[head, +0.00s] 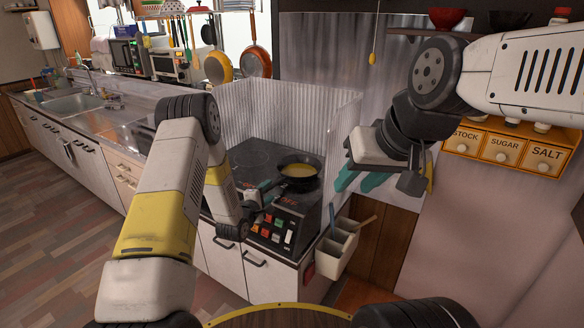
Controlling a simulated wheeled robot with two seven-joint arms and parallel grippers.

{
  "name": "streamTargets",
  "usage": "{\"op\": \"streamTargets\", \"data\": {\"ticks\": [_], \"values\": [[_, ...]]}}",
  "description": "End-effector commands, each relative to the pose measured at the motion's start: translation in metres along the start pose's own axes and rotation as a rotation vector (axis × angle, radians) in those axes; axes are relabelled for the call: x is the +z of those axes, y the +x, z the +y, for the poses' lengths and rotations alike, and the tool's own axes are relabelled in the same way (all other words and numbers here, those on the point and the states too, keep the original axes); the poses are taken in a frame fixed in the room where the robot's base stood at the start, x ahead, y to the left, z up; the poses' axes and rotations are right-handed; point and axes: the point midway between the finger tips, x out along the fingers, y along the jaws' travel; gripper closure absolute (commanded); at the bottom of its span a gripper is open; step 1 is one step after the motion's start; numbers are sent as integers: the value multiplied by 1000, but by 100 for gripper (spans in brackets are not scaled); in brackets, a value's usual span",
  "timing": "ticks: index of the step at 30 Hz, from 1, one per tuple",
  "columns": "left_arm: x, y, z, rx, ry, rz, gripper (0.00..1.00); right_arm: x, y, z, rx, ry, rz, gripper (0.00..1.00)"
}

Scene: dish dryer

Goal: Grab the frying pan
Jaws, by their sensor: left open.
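The frying pan (297,181) is dark and round, with something yellow in it. It sits on the black stovetop (250,157) in the middle of the head view. My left gripper (268,192) is open at the pan's near left side, close to where the handle lies. The gripper hides most of the handle, and I cannot tell if the fingers touch it. My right gripper (360,181) is raised to the right of the stove, clear of the pan. Its teal fingers look apart, with nothing seen between them.
A corrugated metal guard (255,110) stands around the stove's back and sides. A control panel (272,228) with coloured buttons is on the near side. A white utensil holder (337,247) hangs at right. Spice drawers (503,150) are on the right wall. Other pans hang behind.

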Motion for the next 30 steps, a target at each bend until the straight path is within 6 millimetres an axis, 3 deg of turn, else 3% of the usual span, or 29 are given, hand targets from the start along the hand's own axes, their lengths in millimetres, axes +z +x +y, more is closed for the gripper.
{"op": "streamTargets", "data": {"ticks": [15,25,30], "values": [[3,66,-1,1,3,-2,54,0,0,0,0,0,0,64],[2,75,0,-1,1,0,54,0,0,0,0,0,0,64],[2,75,0,0,1,0,85,0,0,0,0,0,0,64]]}}
